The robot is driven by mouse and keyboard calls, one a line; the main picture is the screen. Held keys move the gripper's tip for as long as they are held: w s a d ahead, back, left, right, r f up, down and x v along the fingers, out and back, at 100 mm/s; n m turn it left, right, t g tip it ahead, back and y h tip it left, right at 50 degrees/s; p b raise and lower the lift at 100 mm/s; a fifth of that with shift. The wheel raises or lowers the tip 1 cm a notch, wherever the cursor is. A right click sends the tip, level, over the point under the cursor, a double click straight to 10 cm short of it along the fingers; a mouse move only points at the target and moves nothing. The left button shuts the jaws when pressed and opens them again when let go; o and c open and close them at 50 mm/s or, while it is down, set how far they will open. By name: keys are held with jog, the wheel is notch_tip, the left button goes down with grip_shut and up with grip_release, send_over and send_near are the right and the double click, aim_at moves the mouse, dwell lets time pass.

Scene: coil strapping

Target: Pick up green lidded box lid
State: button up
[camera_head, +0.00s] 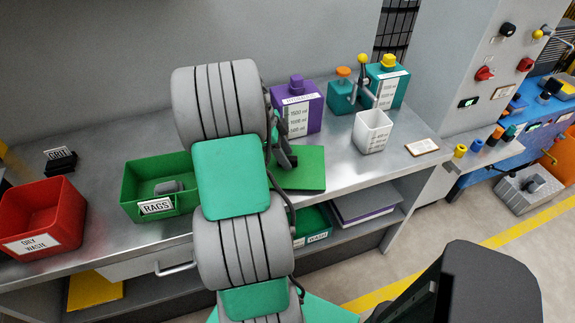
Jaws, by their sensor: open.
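The green box (130,187), labelled RAGS, stands open on the metal bench with a grey item (168,187) inside. A flat green panel (308,170), which looks like its lid, lies on the bench to the right of the box, with my arm between them in the picture. My gripper (287,154) shows as dark parts at the panel's left back side, mostly hidden behind my arm. It is open; I cannot tell whether it touches the panel. The panel's left part is hidden by my arm.
A red OILY WASTE bin (42,212) stands at the left. Behind the panel are a purple container (308,110), teal containers (388,85) with yellow and orange caps, and a white cup (372,130). The bench right of the panel is partly clear. A shelf (370,222) runs below.

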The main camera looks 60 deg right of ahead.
aim_at(291, 158)
grip_shut()
dwell(0.4)
jog(key=shift+r, duration=0.1)
jog(key=shift+r, duration=0.25)
notch_tip(291, 158, up, 2)
jog(key=shift+r+b, duration=0.2)
jog(key=shift+b, duration=0.15)
jog(key=a+r, duration=1)
jog(key=a, duration=0.4)
jog(key=shift+s, duration=0.4)
